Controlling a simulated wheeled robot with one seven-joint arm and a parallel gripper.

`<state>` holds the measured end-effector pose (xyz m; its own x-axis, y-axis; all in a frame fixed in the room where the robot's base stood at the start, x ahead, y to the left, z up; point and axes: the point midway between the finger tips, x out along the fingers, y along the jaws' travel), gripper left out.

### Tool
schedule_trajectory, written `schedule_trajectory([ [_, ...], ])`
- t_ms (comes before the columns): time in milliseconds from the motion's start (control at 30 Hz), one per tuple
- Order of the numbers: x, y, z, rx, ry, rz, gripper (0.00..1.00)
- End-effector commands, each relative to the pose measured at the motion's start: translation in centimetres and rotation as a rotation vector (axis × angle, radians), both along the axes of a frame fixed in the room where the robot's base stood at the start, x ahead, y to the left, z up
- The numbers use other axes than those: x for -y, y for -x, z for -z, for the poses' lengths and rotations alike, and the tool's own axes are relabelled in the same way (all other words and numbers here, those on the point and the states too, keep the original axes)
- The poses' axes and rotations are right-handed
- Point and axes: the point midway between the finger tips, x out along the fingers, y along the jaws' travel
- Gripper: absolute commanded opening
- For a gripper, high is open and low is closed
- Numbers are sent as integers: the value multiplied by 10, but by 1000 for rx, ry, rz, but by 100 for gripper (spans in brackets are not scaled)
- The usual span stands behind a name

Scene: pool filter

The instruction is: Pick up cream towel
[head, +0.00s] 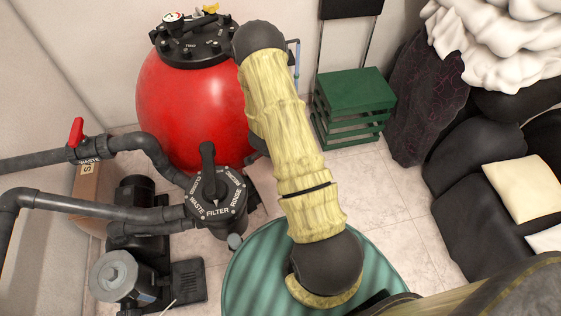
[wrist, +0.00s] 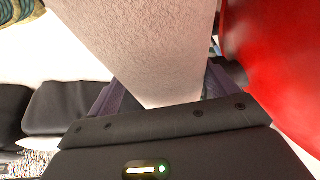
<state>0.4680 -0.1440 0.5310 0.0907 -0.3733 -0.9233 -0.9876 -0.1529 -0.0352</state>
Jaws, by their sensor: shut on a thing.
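In the wrist view, a pale cream, rough-textured piece that looks like the cream towel (wrist: 140,45) fills the middle. It narrows toward the gripper body and reaches past the top edge of the picture. My gripper (wrist: 163,82) has one dark finger on each side of it and is shut on it. The fingertips are largely hidden behind the towel.
A red filter tank (head: 190,110) stands at the back left, and is close on the right in the wrist view. A pump (head: 125,270) and grey pipes are at left. A green crate (head: 352,105) stands behind. A black seat (head: 465,215) with a cream cushion (head: 522,188) is at right.

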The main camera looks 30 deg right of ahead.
Motion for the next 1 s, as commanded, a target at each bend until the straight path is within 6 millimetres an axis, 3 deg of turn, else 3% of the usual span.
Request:
schedule_trajectory([
  [33,-1,-1,-13,4,0,-1,42],
  [300,-1,-2,-60,4,1,-4,42],
  [367,2,10,-50,-4,0,1,42],
  [567,8,39,-50,-3,-1,1,42],
  [1000,25,126,-51,-3,-1,-1,42],
])
